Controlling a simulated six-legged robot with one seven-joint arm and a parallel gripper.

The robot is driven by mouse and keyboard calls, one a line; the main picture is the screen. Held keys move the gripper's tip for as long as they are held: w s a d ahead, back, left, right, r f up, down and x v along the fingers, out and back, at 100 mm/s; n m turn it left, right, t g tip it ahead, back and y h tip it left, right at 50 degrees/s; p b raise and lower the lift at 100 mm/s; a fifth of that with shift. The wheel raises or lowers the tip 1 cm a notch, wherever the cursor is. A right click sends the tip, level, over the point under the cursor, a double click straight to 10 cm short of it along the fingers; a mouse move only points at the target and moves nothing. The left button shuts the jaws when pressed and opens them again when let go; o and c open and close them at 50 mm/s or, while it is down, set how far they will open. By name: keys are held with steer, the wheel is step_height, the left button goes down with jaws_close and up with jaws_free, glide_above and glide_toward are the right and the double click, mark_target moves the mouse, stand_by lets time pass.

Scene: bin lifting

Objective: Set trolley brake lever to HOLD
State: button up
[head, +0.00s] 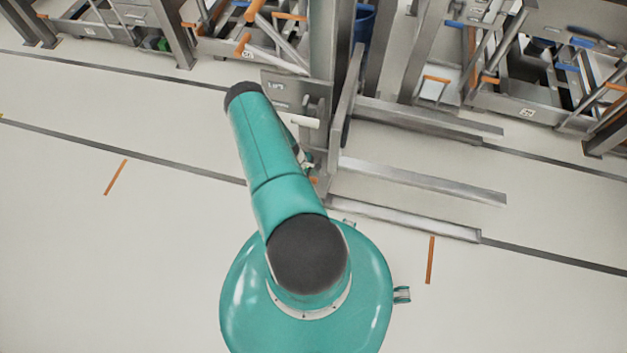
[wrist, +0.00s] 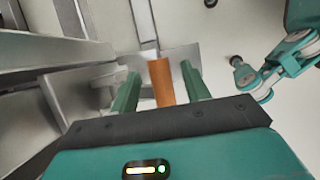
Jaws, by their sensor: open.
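In the wrist view, an orange cylindrical grip (wrist: 162,85), which looks like the brake lever's handle, stands between the two green fingers of my gripper (wrist: 160,88). My gripper is open, with a gap visible on each side of the grip; I cannot tell whether either finger touches it. A grey metal plate (wrist: 183,58) lies behind the grip. In the head view, my teal arm reaches to the grey metal trolley frame (head: 345,110) and hides most of my gripper and the lever. No HOLD marking is readable.
A panel marked LIFT (head: 283,88) is on the frame beside my arm. Low metal rails (head: 425,180) extend right from it. Racks with orange handles (head: 290,16) stand along the back. The pale floor (head: 90,250) at left is open. One of my legs shows at right in the wrist view.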

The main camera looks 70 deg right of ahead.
steer(key=shift+x, duration=1.35)
jaws_close()
